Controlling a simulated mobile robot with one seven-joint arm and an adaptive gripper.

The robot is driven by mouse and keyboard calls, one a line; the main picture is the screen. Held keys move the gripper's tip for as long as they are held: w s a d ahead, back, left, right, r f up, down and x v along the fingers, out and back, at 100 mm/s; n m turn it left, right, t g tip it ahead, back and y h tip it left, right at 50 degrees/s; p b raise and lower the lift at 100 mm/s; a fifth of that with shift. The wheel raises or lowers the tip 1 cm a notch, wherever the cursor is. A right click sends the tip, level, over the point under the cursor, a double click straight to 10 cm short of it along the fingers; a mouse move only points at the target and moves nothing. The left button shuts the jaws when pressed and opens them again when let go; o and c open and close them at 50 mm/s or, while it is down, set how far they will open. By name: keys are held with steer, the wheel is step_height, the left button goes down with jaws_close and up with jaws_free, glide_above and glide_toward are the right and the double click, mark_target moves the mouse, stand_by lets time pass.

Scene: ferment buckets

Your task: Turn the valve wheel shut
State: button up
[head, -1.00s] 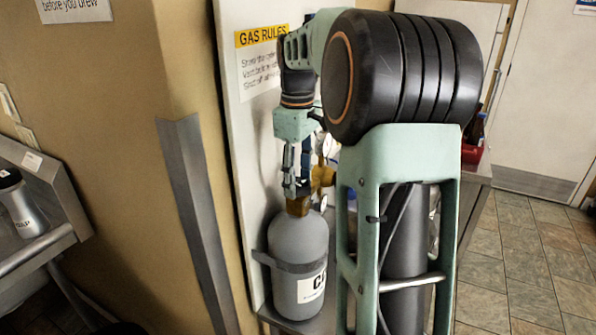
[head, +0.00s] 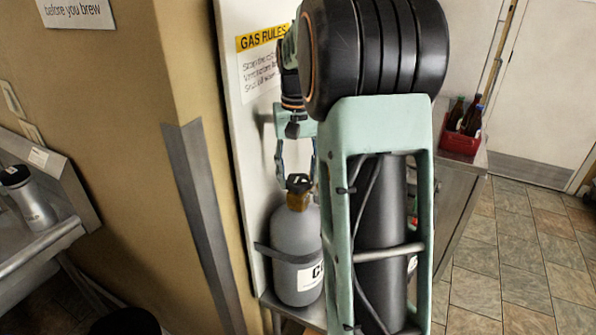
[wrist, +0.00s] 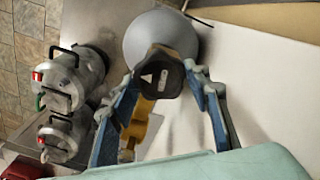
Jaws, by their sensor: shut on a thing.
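The grey gas cylinder (head: 292,243) stands upright, strapped against the white board. A brass valve (head: 298,202) sits on its neck, with the black valve wheel (head: 299,183) on top. My gripper (head: 298,172) reaches down from above, its fingers spread to the wheel's width. In the wrist view my gripper (wrist: 158,74) has a blue-sided finger at each side of the wheel (wrist: 160,80), which shows a white arrow mark on its face. The fingers hold the wheel at its edges. The brass body (wrist: 143,112) shows partly beneath it.
My arm hides the area right of the cylinder in the head view. A red crate of bottles (head: 459,144) stands on the counter at right. Metal kegs (wrist: 70,100) stand at left in the wrist view. A steel sink counter (head: 40,240) is at far left.

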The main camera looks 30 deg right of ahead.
mark_target(298, 180)
steer(key=shift+m, duration=0.8)
steer(key=shift+p, duration=0.3)
steer(key=o, duration=1.2)
steer(key=shift+c, duration=0.2)
step_height(298, 180, up, 12)
